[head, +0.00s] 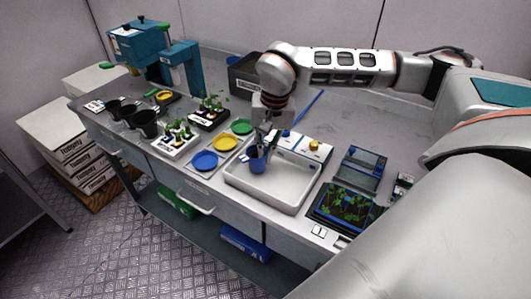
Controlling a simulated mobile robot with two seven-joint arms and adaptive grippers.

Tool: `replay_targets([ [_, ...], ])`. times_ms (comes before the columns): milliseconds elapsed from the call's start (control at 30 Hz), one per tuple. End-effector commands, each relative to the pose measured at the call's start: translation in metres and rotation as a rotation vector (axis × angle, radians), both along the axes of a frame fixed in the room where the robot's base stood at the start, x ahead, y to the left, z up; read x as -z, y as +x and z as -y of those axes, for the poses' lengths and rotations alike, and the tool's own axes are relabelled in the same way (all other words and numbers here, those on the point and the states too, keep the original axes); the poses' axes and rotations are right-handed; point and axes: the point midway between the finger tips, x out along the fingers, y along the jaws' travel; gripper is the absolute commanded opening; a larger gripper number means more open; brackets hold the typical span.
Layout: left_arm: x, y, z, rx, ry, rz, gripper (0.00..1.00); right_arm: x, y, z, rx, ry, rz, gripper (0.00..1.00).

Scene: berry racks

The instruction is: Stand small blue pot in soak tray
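The small blue pot (257,162) is upright at the left end of the white soak tray (262,192), inside its outline. I cannot tell whether its base touches the tray floor. My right gripper (263,146) comes down from above with its fingers at the pot's rim. The fingers look closed on the pot's rim, though they are small in this view. The rest of the tray is empty. My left gripper is out of view.
Blue (204,160), yellow (225,143) and green (241,127) saucers lie left of the tray. Black pots (146,122) stand at the far left.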

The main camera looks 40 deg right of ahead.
Motion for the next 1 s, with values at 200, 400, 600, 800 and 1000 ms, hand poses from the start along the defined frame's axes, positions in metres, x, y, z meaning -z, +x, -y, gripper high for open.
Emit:
replay_targets([
  [200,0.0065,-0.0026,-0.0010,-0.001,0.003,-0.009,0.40,0.0045,0.0000,0.0000,0.000,0.000,0.000,0.00],
  [400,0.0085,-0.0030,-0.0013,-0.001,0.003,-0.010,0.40,0.0082,0.0000,0.0000,0.000,-0.001,-0.001,0.00],
  [600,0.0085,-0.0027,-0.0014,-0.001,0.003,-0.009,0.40,0.0103,0.0001,0.0001,0.001,-0.001,-0.001,0.17],
  [800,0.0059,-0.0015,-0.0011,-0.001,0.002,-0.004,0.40,0.0101,0.0000,0.0000,0.000,0.000,0.000,0.24],
  [1000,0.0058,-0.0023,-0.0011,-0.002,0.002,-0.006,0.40,0.0085,0.0001,0.0002,0.000,0.000,0.000,0.24],
])
